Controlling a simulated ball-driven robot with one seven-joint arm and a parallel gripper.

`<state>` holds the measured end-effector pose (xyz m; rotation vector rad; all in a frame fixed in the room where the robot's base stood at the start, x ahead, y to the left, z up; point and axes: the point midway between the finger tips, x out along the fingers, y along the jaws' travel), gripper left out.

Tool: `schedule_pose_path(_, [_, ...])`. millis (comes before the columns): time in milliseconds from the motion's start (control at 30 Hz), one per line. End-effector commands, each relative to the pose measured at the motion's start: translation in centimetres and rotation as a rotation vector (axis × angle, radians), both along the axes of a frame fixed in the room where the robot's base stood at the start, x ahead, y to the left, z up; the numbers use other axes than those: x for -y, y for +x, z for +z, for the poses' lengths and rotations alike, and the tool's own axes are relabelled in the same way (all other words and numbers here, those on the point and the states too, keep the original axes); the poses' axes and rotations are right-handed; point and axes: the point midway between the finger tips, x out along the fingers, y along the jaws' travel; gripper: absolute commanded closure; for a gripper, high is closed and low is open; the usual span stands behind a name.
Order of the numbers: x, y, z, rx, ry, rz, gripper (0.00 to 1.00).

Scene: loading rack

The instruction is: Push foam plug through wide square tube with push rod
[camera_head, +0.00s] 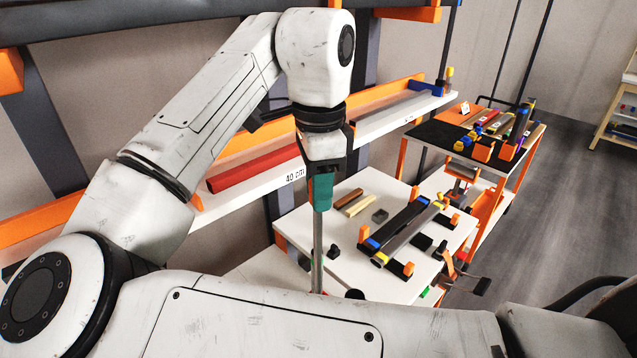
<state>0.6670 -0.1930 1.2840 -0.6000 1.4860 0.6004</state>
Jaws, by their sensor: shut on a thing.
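My gripper (322,171) points down in the head view and is shut on the teal handle of the push rod (318,245). The rod's grey metal shaft hangs roughly upright, and my arm hides its lower end. A long dark tube with blue bands (398,224) lies slantwise on the white table to the right of the rod, apart from it. A grey tube (411,236) lies alongside it. I cannot tell which is the wide square tube. A small dark grey block (380,215) lies left of them; I cannot tell whether it is the foam plug.
The white table (300,222) also bears brown and tan bars (355,203) and orange blocks. Behind it a white shelf (240,195) holds a long red bar (252,169). A dark-topped cart (430,134) with several coloured pieces stands at right. Grey floor (560,220) is open beyond.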

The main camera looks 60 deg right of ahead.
Motion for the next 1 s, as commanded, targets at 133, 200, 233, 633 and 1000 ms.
schedule_pose_path(133, [0.0,0.0,-0.8,-0.001,0.001,-0.001,1.0])
schedule_pose_path(200, [0.0,0.0,-1.1,-0.001,0.001,0.0,1.0])
schedule_pose_path(233, [0.0,0.0,-1.3,0.0,0.0,0.0,1.0])
schedule_pose_path(633, [0.0,0.0,-3.1,-0.001,0.001,0.0,1.0])
schedule_pose_path(1000, [0.0,0.0,-4.7,-0.001,0.001,0.0,1.0])
